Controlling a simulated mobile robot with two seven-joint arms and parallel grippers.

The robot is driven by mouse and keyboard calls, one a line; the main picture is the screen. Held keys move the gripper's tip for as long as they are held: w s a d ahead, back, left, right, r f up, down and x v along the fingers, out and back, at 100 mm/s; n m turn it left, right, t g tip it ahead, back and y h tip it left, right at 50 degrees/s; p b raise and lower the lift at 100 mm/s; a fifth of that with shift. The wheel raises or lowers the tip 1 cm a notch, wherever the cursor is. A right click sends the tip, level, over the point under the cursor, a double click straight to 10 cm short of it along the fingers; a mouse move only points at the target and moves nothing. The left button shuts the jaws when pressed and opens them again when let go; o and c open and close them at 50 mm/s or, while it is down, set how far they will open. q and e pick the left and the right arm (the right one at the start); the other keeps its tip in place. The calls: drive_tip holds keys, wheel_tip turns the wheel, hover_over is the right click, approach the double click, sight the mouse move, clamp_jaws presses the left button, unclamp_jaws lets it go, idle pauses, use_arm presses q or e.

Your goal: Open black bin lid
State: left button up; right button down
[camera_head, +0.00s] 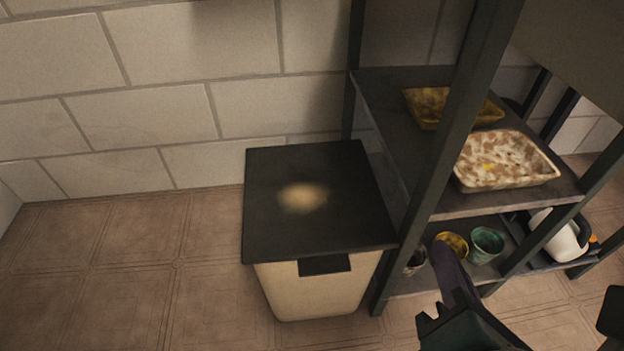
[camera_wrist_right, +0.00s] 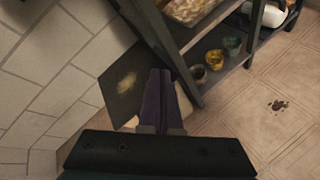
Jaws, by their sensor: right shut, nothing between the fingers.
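The black bin lid (camera_head: 320,225) lies flat and closed on a cream bin (camera_head: 310,293) beside the shelf rack. The lid has a pale blurred spot in its middle, and a black tab (camera_head: 324,264) hangs at its front edge. My right gripper (camera_head: 441,252) is to the right of the bin, in front of the rack, apart from the lid. Its purple fingers are shut and empty. In the right wrist view, the fingers (camera_wrist_right: 160,78) overlap the lid (camera_wrist_right: 118,92) and hide part of the bin. My left gripper is not in view.
A dark rack (camera_head: 495,212) stands right of the bin, its near post close to the lid. Its upper shelf holds a mottled tray (camera_head: 510,172) and a yellow-brown tray (camera_head: 428,104); pots, including a green one (camera_head: 487,244), stand below. Tiled floor (camera_head: 120,275) left of the bin is clear.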

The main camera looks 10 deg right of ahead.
drive_tip(key=a+f+n+t+y+b, duration=0.15)
drive_tip(key=a+f+n+b, duration=0.3)
drive_tip(key=f+b, duration=0.65)
drive_tip(key=a+f+n+t+y+b, duration=0.1)
drive_tip(key=a+f+n+y+b, duration=0.4)
drive_tip(key=f+b, duration=0.55)
drive_tip(key=w+f+n+h+b, duration=0.1)
drive_tip(key=w+h, duration=0.1)
drive_tip(key=w, duration=0.7)
drive_tip(key=shift+w+d+f, duration=0.15)
drive_tip(key=shift+w+f, duration=0.05)
drive_tip(key=shift+f, duration=0.1)
